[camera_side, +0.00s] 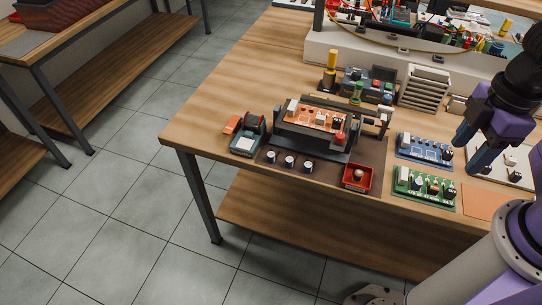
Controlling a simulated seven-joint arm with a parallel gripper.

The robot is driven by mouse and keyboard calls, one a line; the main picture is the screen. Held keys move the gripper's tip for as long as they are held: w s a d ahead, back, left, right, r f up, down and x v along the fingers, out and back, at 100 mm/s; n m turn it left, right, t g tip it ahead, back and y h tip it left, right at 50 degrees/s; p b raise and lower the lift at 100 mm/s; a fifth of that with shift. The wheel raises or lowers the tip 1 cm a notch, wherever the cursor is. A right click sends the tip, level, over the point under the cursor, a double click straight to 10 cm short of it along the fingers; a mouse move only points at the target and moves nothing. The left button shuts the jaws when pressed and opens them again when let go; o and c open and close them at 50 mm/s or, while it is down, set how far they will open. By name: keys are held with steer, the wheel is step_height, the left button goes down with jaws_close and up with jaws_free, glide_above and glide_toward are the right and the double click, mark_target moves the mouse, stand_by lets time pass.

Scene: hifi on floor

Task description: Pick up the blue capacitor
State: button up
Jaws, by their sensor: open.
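Three small upright cylinders with pale tops and dark sides stand in a row on the brown mat near the table's front edge: a left one (271,156), a middle one (289,161) and a right one (308,167). They look like capacitors; their sides seem dark blue, but they are too small to tell which is the blue capacitor. My gripper (471,149) is at the right, open, above the boards and well to the right of the cylinders. Nothing shows between its fingers.
An orange board (312,117) sits in a dark holder behind the cylinders. A red tray (358,177) with a round part lies to their right. A blue board (425,149) and a green board (424,187) lie near my gripper. A grey-and-red device (246,142) stands left.

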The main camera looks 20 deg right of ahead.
steer(key=w+a+n, duration=0.2)
steer(key=w+a, duration=1.1)
steer(key=w, duration=0.2)
steer(key=n, duration=0.3)
glide_above(271, 154)
step_height(271, 154, down, 5)
step_height(271, 154, down, 17)
steer(key=shift+f, duration=0.1)
jaws_close()
